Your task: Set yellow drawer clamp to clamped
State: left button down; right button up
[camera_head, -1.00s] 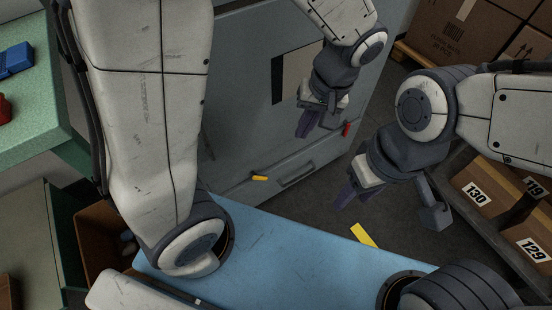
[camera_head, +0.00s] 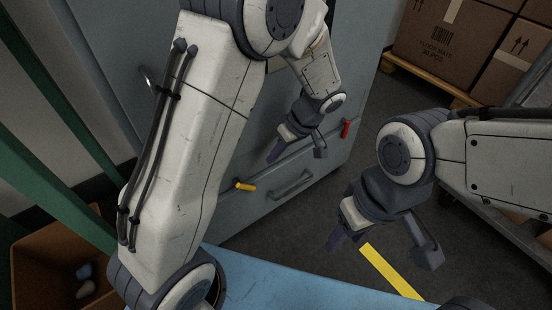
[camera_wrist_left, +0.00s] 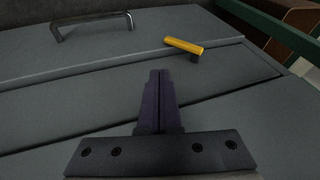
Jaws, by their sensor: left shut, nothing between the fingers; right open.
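The yellow drawer clamp (camera_head: 245,186) is a small lever on the grey cabinet front, left of the drawer handle (camera_head: 291,184). In the left wrist view the yellow clamp (camera_wrist_left: 184,45) lies nearly level, tilted slightly, ahead and a little right of my fingers. My left gripper (camera_head: 274,153) is shut and empty, above and right of the clamp and apart from it. Its closed dark fingers (camera_wrist_left: 158,95) also show in the left wrist view. My right gripper (camera_head: 334,240) hangs over the floor at the right, away from the clamp; it is open and empty.
A red clamp (camera_head: 345,128) sits on the cabinet front right of the handle. A blue surface (camera_head: 270,282) is in front of me. Cardboard boxes (camera_head: 440,38) stand at the back right. A brown bin (camera_head: 55,245) is at the lower left. Floor with a yellow stripe (camera_head: 390,270) is clear.

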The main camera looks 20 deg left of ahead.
pick_arm(q)
jog(key=b, duration=0.3)
send_near(252, 185)
notch_tip(252, 185, down, 3)
jog(key=w, duration=0.2)
jog(key=shift+s+a+f+b, duration=0.35)
jog(key=shift+s+a+b, duration=0.05)
jog(key=shift+a, duration=0.1)
jog(key=shift+s+a+f+b, duration=0.35)
jog(key=shift+s+a, duration=0.05)
jog(key=shift+a, duration=0.15)
jog(key=shift+s+a+f+b, duration=0.25)
jog(key=shift+s+a+b, duration=0.1)
jog(key=shift+s, duration=0.15)
jog(key=shift+f+b, duration=0.3)
jog(key=shift+f, duration=0.05)
jog(key=shift+r, duration=0.1)
